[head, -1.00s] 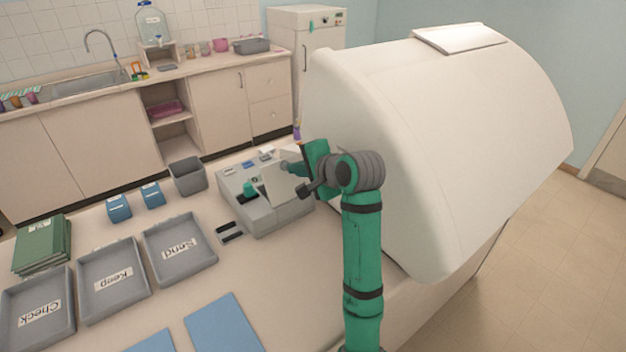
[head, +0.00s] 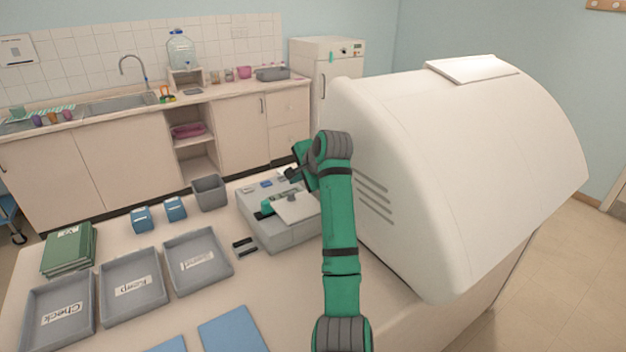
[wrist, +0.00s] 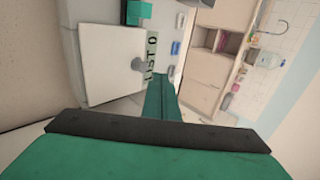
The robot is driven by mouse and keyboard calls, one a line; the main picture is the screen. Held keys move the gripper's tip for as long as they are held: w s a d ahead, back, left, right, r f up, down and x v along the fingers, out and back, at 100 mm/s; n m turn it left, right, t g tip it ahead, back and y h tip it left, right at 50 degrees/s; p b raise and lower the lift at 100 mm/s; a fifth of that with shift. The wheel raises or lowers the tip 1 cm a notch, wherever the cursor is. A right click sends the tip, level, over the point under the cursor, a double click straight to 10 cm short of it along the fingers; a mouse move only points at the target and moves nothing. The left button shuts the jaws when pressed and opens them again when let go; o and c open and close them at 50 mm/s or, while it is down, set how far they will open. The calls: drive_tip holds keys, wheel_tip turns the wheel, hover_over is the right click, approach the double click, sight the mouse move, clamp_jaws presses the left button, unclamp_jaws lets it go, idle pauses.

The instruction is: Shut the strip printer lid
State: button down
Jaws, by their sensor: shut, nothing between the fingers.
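The strip printer (head: 277,236) is a pale grey box on the bench beside the big white hood. Its lid (head: 298,210) is a light square plate with a round grey knob, lying low and nearly flat over the printer's right part. I cannot tell whether it is fully down. The lid (wrist: 105,70) also shows in the wrist view, with a green lettered strip beside it. A teal part stands left of the lid on the printer. My gripper (head: 291,174) is shut and empty, above and behind the lid, apparently apart from it.
The white hood (head: 450,170) stands close on the right of my arm. Grey trays (head: 135,286), green books (head: 69,249), blue boxes (head: 141,218) and a grey bin (head: 209,192) are left of the printer. A small dark rack (head: 244,246) lies at its left front.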

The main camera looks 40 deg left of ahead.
sight(291, 192)
drive_tip(key=x, duration=0.3)
drive_tip(key=shift+w+a+f, duration=0.1)
drive_tip(key=shift+a, duration=0.1)
drive_tip(key=shift+x, duration=1.05)
drive_tip(key=shift+f, duration=0.1)
drive_tip(key=shift+w+d, duration=0.1)
